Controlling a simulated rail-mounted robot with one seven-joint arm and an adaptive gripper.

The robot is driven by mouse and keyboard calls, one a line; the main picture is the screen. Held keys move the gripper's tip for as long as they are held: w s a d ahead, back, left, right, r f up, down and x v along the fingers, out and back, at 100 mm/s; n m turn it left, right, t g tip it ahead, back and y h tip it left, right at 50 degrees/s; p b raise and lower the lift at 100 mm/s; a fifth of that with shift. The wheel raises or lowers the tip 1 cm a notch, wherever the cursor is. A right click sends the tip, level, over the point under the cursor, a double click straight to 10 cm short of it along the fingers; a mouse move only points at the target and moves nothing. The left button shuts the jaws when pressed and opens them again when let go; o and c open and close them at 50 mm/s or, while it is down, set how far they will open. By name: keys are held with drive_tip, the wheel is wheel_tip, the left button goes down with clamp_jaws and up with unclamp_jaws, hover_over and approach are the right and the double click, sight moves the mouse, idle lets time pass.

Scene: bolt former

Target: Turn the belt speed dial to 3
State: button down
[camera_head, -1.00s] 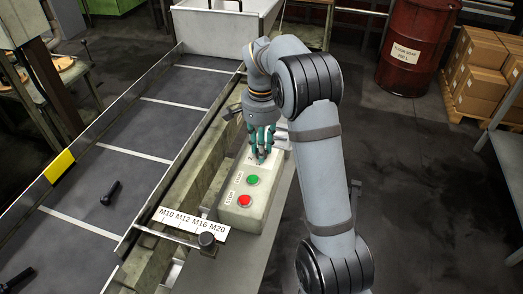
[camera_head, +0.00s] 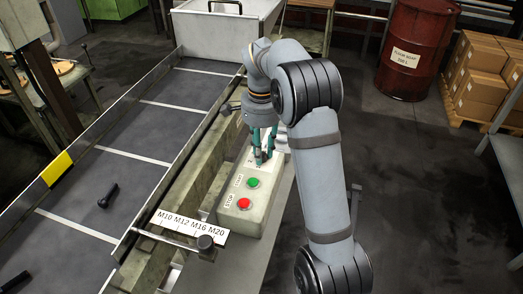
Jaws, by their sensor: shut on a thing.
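My gripper (camera_head: 262,160) points down at the far end of the pale control box (camera_head: 236,215), above the green and red buttons. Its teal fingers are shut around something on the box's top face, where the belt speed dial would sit. The dial itself is hidden by the fingers, so its setting cannot be read. The green start button (camera_head: 252,183) and red stop button (camera_head: 244,203) are in clear view on the near part of the box. The conveyor belt (camera_head: 150,123) runs along the left.
A size scale (camera_head: 190,222) marked M10 to M20, with a black knob (camera_head: 205,242), lies just in front of the box. Bolts (camera_head: 109,194) lie on the belt. A white bin (camera_head: 228,35) stands at the belt's far end. A red drum (camera_head: 410,55) and cartons (camera_head: 485,65) stand at the back right.

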drive_tip(key=c, duration=1.4)
unclamp_jaws()
wheel_tip(320, 180, up, 12)
drive_tip(key=shift+f, duration=0.15)
wheel_tip(320, 180, down, 12)
drive_tip(key=shift+r, duration=0.1)
drive_tip(key=shift+r, duration=0.1)
